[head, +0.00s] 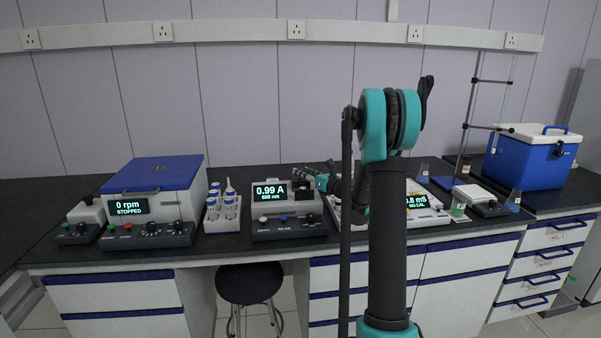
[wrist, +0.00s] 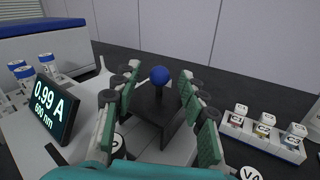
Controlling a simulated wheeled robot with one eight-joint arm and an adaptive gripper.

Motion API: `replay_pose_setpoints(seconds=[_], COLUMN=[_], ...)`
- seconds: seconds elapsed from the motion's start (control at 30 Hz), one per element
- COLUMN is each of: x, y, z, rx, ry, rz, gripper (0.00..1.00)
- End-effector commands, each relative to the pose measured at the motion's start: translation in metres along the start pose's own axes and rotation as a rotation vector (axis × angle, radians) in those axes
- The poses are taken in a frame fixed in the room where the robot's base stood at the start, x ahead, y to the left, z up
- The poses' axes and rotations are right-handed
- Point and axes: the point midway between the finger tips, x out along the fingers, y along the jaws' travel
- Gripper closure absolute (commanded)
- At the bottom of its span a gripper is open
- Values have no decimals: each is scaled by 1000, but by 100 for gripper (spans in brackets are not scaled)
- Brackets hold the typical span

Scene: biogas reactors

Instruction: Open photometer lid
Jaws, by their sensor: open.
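The photometer (head: 270,203) stands on the bench at the middle in the head view, its display reading 0.99 A, 600 nm. The wrist view shows its display (wrist: 54,108) at the left. Its black lid (wrist: 152,106) carries a post with a round blue knob (wrist: 159,75). The lid appears to be down. My gripper (wrist: 158,80) is open, with one green-padded finger on each side of the knob and post. Gaps show on both sides. In the head view my gripper (head: 314,184) is at the photometer's right end, and partly hides the lid.
A white rack (wrist: 262,140) of several small labelled vials stands right of the gripper. A tube rack (head: 223,211) and a blue-lidded centrifuge (head: 155,184) stand left of the photometer. A meter (head: 426,212) is partly behind my arm. A blue cooler (head: 528,160) is far right.

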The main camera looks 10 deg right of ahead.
Motion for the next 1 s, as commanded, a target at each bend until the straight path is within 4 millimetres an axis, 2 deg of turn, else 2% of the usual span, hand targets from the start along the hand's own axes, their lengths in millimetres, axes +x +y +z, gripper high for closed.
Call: replay_pose_setpoints(seconds=[0.2,0.43,0.63,1.0], x=[-47,-84,-96,-97], y=[-1,-1,-1,0], z=[0,0,0,0], rx=[0,0,0,0], ry=[-1,-1,0,0], rz=[-4,-3,-2,-1], gripper=[58,58,58,58])
